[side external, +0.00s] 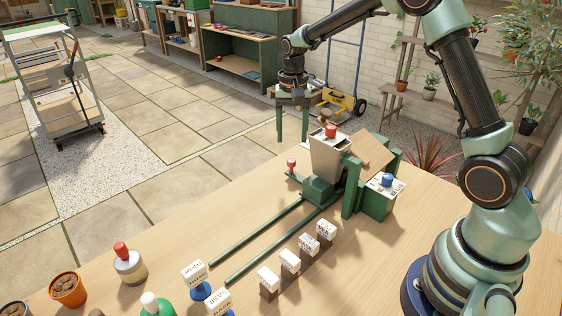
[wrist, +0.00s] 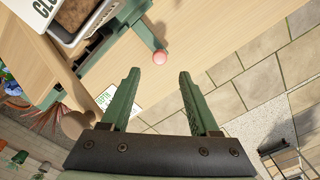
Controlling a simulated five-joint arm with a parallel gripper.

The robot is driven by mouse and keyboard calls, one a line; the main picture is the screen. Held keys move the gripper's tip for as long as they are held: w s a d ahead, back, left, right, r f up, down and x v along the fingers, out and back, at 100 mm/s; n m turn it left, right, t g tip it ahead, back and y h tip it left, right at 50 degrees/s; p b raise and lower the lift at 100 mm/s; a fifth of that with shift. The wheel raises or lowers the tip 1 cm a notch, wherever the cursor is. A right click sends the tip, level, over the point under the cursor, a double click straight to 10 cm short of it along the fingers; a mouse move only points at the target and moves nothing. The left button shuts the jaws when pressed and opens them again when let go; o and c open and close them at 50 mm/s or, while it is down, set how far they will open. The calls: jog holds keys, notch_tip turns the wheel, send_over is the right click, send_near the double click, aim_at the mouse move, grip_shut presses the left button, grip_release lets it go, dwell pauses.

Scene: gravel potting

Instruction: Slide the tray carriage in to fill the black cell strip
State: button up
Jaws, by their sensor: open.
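My gripper (side external: 292,138) hangs fingers down, open and empty, above and behind a red knob (side external: 291,163). In the wrist view the knob (wrist: 159,57) shows beyond the open fingertips (wrist: 158,75), apart from them, at the end of a green arm. Two green rails (side external: 262,233) run along the table to a green block (side external: 318,190) at the hopper's foot; I cannot tell if this is the tray carriage. The white hopper (side external: 328,158) stands above it. A dark edge (wrist: 97,43) shows beside the hopper in the wrist view; I cannot tell if it is the black cell strip.
A green box with a blue knob (side external: 387,180) stands right of the hopper. Several white labelled blocks (side external: 308,243) line the near rail's side. A red-topped jar (side external: 130,266) and orange pot (side external: 68,289) stand at front left. Table between the jar and rails is clear.

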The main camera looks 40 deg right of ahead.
jog(key=shift+r, duration=2.35)
jog(key=shift+r, duration=0.1)
jog(key=s+a+r+n+t, duration=0.1)
jog(key=s+r, duration=0.1)
jog(key=s+a+r+n, duration=0.1)
jog(key=s+r, duration=0.2)
jog(key=s+a+r+n+t, duration=0.1)
jog(key=s+r+n, duration=0.1)
jog(key=s, duration=0.1)
jog(key=shift+a+r+t, duration=0.2)
jog(key=shift+r+t, duration=0.1)
jog(key=shift+r, duration=0.05)
jog(key=s+a+n+t, duration=0.3)
jog(key=s+n, duration=0.2)
jog(key=s, duration=0.5)
jog(key=shift+s, duration=0.25)
jog(key=shift+c, duration=0.2)
